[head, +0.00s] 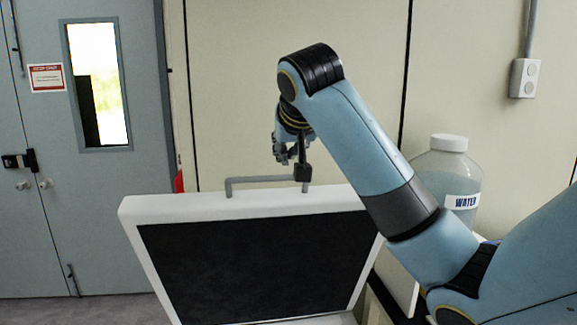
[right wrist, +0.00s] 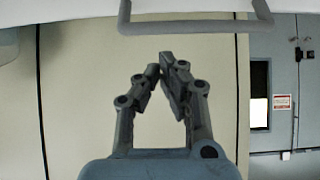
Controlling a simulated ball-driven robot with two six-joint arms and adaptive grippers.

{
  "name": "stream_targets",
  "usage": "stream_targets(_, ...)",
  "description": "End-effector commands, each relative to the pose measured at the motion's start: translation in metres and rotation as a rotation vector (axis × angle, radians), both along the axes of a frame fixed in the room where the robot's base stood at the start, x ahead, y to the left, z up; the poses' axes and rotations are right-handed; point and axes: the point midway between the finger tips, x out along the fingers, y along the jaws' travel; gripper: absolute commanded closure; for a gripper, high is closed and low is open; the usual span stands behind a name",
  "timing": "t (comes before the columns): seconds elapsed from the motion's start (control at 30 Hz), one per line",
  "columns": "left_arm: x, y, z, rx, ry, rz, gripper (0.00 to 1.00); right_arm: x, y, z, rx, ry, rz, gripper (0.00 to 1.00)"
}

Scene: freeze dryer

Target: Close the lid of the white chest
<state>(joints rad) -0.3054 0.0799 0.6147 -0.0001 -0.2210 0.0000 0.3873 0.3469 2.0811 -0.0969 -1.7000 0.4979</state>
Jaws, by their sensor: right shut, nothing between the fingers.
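The white chest's lid (head: 250,208) stands raised and tilted in the head view, with its dark inner panel (head: 250,265) facing me. A grey bar handle (head: 262,180) runs along its upper edge. My right gripper (head: 292,158) is just above and beside the handle's right end. In the right wrist view, the right gripper (right wrist: 166,62) is shut and empty, its fingertips pointing toward the handle (right wrist: 190,28) with a small gap between. The white lid (right wrist: 190,6) fills that view's top edge. The chest's body is mostly hidden below. My left gripper is not in view.
A large water jug (head: 447,175) with a white cap stands to the right, behind my right arm. A beige panel wall (head: 235,80) is behind the lid. A grey-blue door (head: 110,180) with a window is at left, with clear floor before it.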

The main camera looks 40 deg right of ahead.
Motion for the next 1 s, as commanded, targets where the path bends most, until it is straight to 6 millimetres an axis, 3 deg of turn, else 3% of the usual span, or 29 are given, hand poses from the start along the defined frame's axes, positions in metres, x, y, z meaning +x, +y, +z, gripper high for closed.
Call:
stream_targets(0.23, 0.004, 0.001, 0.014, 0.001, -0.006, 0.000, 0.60, 0.034, -0.021, -0.032, 0.001, 0.004, 0.000, 1.00)
stream_targets(0.5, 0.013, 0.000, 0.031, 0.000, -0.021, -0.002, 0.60, 0.003, -0.001, -0.038, 0.001, 0.001, 0.002, 1.00)
stream_targets(1.0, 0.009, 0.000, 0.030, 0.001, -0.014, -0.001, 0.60, -0.001, 0.001, -0.041, -0.001, -0.002, 0.001, 1.00)
